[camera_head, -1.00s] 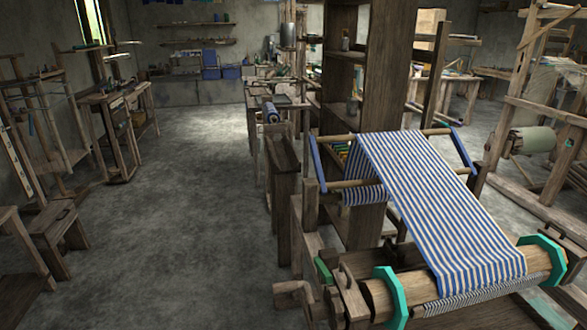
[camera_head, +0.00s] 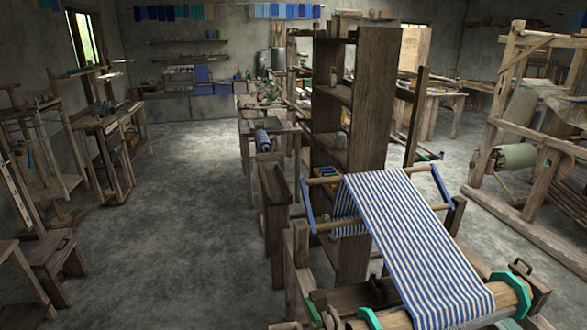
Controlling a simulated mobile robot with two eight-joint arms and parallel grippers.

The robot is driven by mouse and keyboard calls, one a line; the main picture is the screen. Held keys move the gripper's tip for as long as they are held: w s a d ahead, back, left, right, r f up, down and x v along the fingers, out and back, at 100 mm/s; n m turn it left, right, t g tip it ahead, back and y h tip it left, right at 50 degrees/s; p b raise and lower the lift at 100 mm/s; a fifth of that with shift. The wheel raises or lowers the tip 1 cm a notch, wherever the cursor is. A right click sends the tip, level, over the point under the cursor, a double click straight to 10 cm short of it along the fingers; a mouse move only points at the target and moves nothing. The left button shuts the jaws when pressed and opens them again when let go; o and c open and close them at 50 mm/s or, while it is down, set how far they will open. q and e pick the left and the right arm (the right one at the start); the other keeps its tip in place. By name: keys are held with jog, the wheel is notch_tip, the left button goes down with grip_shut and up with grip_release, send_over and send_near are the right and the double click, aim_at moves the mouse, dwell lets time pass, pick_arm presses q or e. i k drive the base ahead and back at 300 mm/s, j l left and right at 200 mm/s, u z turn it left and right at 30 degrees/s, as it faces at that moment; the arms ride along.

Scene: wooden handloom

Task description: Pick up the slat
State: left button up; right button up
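I cannot tell for sure which piece is the slat. A wooden handloom (camera_head: 345,322) stands at the lower right, with blue-and-white striped cloth (camera_head: 405,240) running over it. The cloth runs down to a front beam with green end rings (camera_head: 513,291). Two blue bars (camera_head: 308,207) slope at the sides of the loom's upper rods. A long, narrow pale strip (camera_head: 16,190) leans upright at the far left. Neither of my grippers shows in this view.
A tall wooden shelf (camera_head: 372,100) stands just behind the loom. A stool (camera_head: 52,262) and wooden frames line the left side. Another loom (camera_head: 515,120) stands at the right. The grey floor (camera_head: 185,210) between the left side and the loom is clear.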

aim_at(307, 119)
jog(key=i+j+z, duration=0.15)
jog(key=j, duration=1.05)
jog(key=i+j+z, duration=0.1)
jog(key=j, duration=0.2)
jog(key=i+j+z, duration=0.1)
jog(key=j, duration=0.25)
jog(key=i+j+z, duration=0.1)
jog(key=i+j, duration=0.15)
jog(key=i+j+z, duration=0.1)
jog(key=i+j, duration=0.25)
jog(key=i+j+z, duration=0.1)
jog(key=i+j, duration=0.3)
jog(key=i+j+z, duration=0.15)
jog(key=i+j, duration=0.25)
jog(key=i+j+z, duration=0.1)
jog(key=i+j, duration=0.25)
jog(key=j, duration=0.15)
jog(key=i+j+z, duration=0.1)
jog(key=i+j, duration=0.2)
jog(key=j, duration=0.15)
jog(key=i+j+z, duration=0.1)
jog(key=i+j, duration=0.2)
jog(key=j, duration=0.2)
jog(key=z, duration=0.85)
